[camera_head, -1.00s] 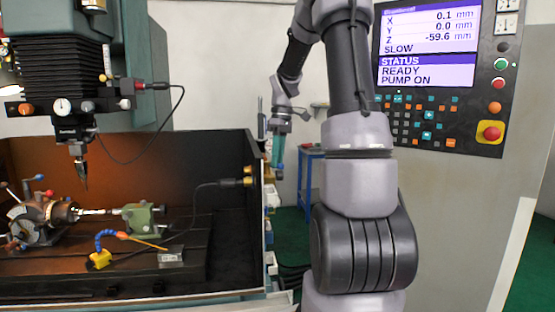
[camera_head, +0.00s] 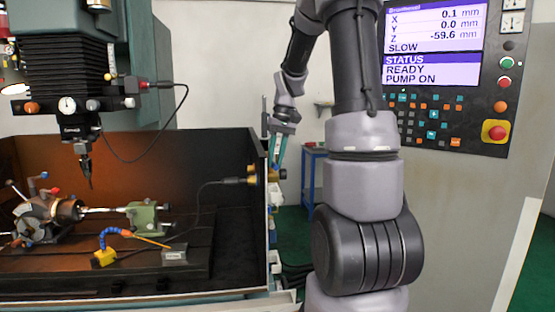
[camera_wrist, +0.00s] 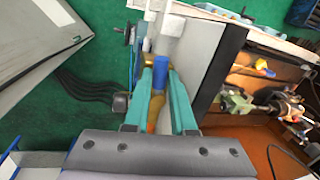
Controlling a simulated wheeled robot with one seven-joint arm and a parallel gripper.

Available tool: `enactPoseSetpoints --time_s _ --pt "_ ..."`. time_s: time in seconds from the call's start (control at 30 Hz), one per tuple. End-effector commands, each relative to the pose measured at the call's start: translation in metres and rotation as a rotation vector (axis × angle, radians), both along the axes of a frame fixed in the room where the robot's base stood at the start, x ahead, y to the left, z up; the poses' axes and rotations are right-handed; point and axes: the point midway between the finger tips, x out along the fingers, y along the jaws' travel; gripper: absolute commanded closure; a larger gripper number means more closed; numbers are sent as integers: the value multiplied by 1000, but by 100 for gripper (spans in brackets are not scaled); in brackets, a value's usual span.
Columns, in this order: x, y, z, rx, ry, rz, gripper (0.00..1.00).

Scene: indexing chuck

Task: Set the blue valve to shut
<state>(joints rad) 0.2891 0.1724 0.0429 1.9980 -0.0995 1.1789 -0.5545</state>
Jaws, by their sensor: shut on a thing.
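The blue valve has a blue handle (camera_wrist: 161,68) that shows between my teal fingers in the wrist view, with a yellow-brown part below it. My gripper (camera_wrist: 160,74) is shut on this handle, one finger on each side. In the head view my gripper (camera_head: 277,150) is beside the right wall of the machine tray, close to brass fittings (camera_head: 256,174). There the valve handle cannot be told apart from my fingers. No setting mark of the valve can be read.
The machine tray (camera_head: 235,145) holds a chuck (camera_head: 45,215), a green tailstock (camera_head: 146,217) and a blue hose with a yellow base (camera_head: 104,257). The control panel (camera_head: 450,75) is at the right. A blue stand (camera_head: 312,175) is behind my arm.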

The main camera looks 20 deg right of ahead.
Motion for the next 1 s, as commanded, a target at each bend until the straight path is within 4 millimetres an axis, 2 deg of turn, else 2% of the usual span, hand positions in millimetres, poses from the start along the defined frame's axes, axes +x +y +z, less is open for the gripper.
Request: enactPoseSetpoints --time_s 0.3,0.87,0.9,0.93,0.97,1.0 --pt "1 5 1 1 -2 -130 100" --pt "1 6 1 0 -2 -158 100" --pt "1 6 1 0 -2 -158 65" --pt "1 6 1 0 -2 -158 54" --pt "1 6 1 0 -2 -158 47" --pt "1 6 1 1 -2 -158 47"
